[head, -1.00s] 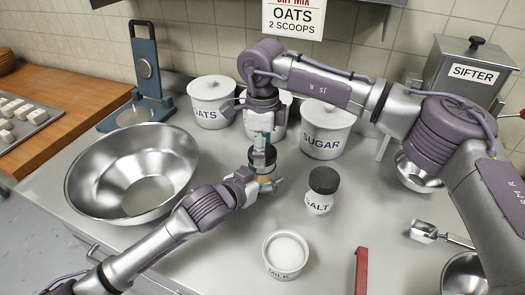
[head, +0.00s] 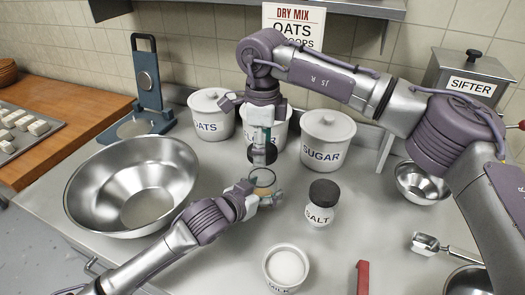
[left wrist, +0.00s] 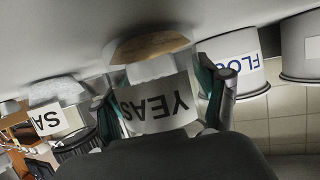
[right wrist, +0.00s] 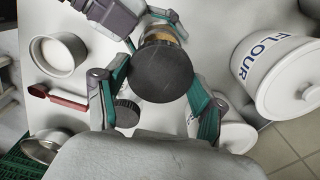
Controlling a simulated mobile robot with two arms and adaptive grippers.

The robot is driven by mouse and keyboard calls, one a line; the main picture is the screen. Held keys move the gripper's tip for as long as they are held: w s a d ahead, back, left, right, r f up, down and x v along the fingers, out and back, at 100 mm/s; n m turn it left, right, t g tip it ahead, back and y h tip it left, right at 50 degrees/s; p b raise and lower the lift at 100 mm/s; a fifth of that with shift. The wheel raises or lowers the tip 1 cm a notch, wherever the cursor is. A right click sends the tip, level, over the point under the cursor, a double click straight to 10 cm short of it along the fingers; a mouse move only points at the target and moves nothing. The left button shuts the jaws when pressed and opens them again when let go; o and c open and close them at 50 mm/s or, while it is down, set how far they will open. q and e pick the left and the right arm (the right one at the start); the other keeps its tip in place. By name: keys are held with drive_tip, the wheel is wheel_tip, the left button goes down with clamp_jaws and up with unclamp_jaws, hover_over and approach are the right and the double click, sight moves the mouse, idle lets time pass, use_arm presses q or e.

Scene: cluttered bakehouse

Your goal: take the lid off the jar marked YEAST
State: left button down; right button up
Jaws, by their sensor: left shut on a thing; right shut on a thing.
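The jar marked YEAS, its last letter hidden, is between the fingers of my left gripper (head: 264,190) in the left wrist view, where the jar (left wrist: 160,100) appears upside down. In the head view the jar (head: 262,178) is upright with its top open and tan contents showing. My right gripper (head: 262,148) is shut on the black lid (head: 262,155), directly above the jar and apart from it. The lid (right wrist: 162,73) covers much of the jar in the right wrist view.
The salt jar (head: 321,204) stands just right of the grippers, with the milk pot (head: 286,268) in front. Oats (head: 210,115), flour (head: 276,130) and sugar (head: 327,140) canisters stand behind. A large steel bowl (head: 85,200) is left.

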use_arm(q)
unclamp_jaws()
drive_tip(key=shift+s, duration=0.1)
